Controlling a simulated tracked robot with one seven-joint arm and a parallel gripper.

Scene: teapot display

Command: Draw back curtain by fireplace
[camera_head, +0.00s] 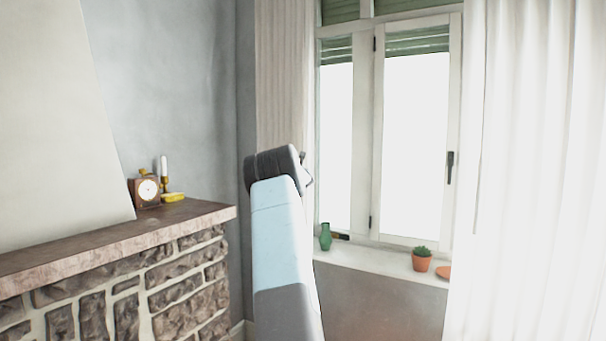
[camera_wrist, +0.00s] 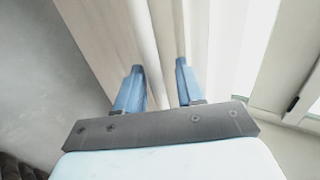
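The curtain by the fireplace (camera_head: 282,85) is a pale, pleated cloth hanging left of the window, near the room corner. My arm covers its lower part in the head view. In the wrist view the curtain (camera_wrist: 105,40) fills the upper middle with long folds. My gripper (camera_wrist: 159,66) has two blue fingers spread apart, pointing at the curtain. A fold shows between the fingers, but they are not closed on it. I cannot tell whether they touch the cloth. In the head view my arm hides most of the gripper.
The stone fireplace (camera_head: 130,290) with its mantel stands at left, bearing a clock (camera_head: 148,190) and a candle (camera_head: 164,168). The windowsill (camera_head: 375,259) holds a green vase (camera_head: 325,237) and a potted plant (camera_head: 422,260). Another white curtain (camera_head: 535,170) hangs at right.

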